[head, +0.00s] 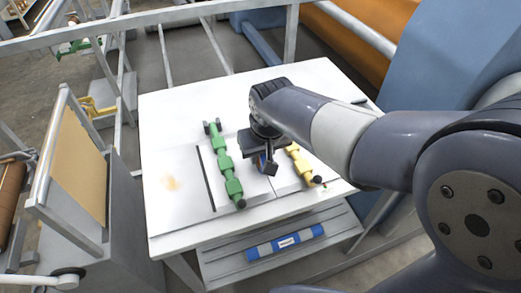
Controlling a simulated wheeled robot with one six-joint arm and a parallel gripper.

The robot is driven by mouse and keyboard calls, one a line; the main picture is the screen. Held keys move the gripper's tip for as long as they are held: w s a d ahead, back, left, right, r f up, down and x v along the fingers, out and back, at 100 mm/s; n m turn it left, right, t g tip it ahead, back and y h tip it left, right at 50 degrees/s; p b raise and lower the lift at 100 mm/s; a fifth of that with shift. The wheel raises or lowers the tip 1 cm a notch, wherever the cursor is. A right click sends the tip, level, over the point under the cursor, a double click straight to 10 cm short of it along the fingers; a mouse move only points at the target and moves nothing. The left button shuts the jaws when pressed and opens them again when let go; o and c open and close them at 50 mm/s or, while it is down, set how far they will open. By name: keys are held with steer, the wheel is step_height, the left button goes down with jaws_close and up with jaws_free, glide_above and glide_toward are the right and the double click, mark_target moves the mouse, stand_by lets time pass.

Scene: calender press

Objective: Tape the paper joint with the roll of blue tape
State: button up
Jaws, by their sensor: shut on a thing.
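My gripper (268,167) points down over the middle of the white table (180,115). White paper sheets (228,203) lie flat on the table under the gripper. A thin line that looks like the paper joint (275,187) runs just below the gripper, and its upper part is hidden by it. I cannot tell whether the tape touches the paper.
A green segmented bar (228,172) lies left of the gripper, and a yellow segmented one (301,165) lies right of it. Rails stand behind.

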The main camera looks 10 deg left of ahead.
steer(key=shift+s, duration=0.1)
stand_by(0.3)
steer(key=shift+s+d, duration=0.3)
steer(key=shift+s, duration=0.1)
steer(key=shift+s, duration=0.1)
steer(key=shift+s+d+f, duration=0.1)
steer(key=shift+s+d, duration=0.2)
steer(key=shift+s, duration=0.1)
stand_by(0.4)
steer(key=shift+s+d, duration=0.1)
steer(key=shift+s+d, duration=0.2)
steer(key=shift+s, duration=0.15)
stand_by(0.3)
